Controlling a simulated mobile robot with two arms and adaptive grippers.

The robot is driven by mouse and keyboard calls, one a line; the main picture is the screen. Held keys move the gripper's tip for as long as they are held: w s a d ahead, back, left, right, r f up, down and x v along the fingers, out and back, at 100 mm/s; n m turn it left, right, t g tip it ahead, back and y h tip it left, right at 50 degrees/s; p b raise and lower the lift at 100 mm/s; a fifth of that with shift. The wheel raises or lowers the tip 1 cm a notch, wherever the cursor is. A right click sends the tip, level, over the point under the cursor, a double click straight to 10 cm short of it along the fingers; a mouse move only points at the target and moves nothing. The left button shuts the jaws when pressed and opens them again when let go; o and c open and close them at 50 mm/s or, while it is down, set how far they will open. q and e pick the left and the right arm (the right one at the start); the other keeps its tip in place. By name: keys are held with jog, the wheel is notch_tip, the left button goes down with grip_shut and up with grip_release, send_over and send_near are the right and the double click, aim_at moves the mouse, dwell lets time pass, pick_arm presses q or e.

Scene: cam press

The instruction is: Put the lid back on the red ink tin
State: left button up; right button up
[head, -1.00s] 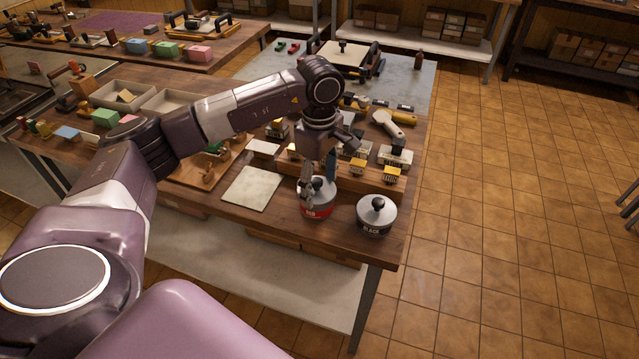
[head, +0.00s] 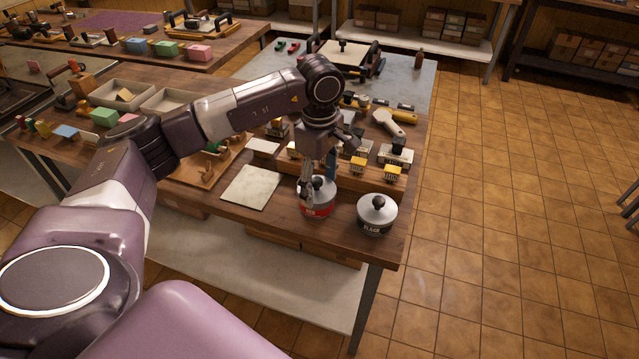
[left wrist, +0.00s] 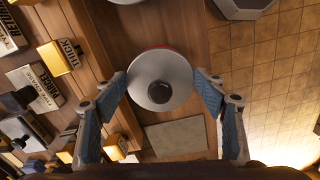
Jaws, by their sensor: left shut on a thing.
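The red ink tin (head: 317,211) stands upright near the front edge of the workbench, its red label facing the front. Its round grey lid (head: 324,186) with a dark knob is at the tin's top. In the left wrist view the lid (left wrist: 160,69) lies between my fingers, with a thin red edge of the tin (left wrist: 157,48) showing past its far side. I cannot tell whether the lid sits fully flush. My right gripper is not in view.
A lidded black ink tin (head: 376,217) stands close by on the right. A pale square slab (head: 251,188) lies to the left. Several stamps, including a yellow one (head: 392,174), stand behind. The bench ends just in front of and right of the tins.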

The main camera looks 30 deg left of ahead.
pick_arm(q)
jog(key=o, duration=1.5)
jog(key=shift+o, duration=0.2)
jog(key=shift+r+p, duration=2.1)
jog(key=shift+r, duration=1.45)
jog(key=shift+c, duration=0.4)
grip_shut()
